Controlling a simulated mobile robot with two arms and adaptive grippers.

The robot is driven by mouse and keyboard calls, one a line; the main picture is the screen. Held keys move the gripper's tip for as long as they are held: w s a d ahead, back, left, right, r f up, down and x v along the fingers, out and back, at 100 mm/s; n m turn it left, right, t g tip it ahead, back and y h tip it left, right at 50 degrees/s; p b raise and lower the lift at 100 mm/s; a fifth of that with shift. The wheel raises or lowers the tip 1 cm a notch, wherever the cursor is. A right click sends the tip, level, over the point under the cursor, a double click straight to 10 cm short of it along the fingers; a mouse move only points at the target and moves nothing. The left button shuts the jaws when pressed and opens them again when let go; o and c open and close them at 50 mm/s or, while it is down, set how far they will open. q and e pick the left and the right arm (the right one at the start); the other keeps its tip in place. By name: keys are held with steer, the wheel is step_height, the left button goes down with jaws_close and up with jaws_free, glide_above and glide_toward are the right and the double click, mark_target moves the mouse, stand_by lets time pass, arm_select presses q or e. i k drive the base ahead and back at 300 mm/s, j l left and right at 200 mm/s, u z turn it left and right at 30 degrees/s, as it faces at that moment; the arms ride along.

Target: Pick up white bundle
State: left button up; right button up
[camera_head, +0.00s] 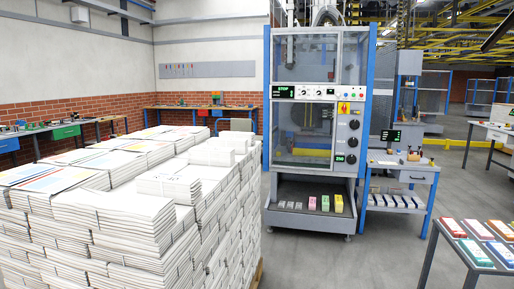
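White bundles of newspapers (112,211) are stacked in a tall block that fills the left foreground. A single white bundle (169,187) lies on top near the block's right front corner, raised above its neighbours. Other white bundles (211,155) lie at the back right of the stack. Some bundles at the left (62,181) show coloured printed covers. Neither of my grippers is in the picture.
A blue-framed machine (316,100) with small coloured blocks (325,203) on its lower shelf stands behind the stack. A blue side table (402,172) adjoins it. A table with coloured items (474,252) is at the lower right. The grey floor between is clear.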

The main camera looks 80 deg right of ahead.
mark_target(240, 146)
steer(key=z, duration=2.45)
steer(key=i+l+u, duration=0.2)
steer(key=u, duration=0.2)
steer(key=i+l+u, duration=0.25)
steer(key=u, duration=0.15)
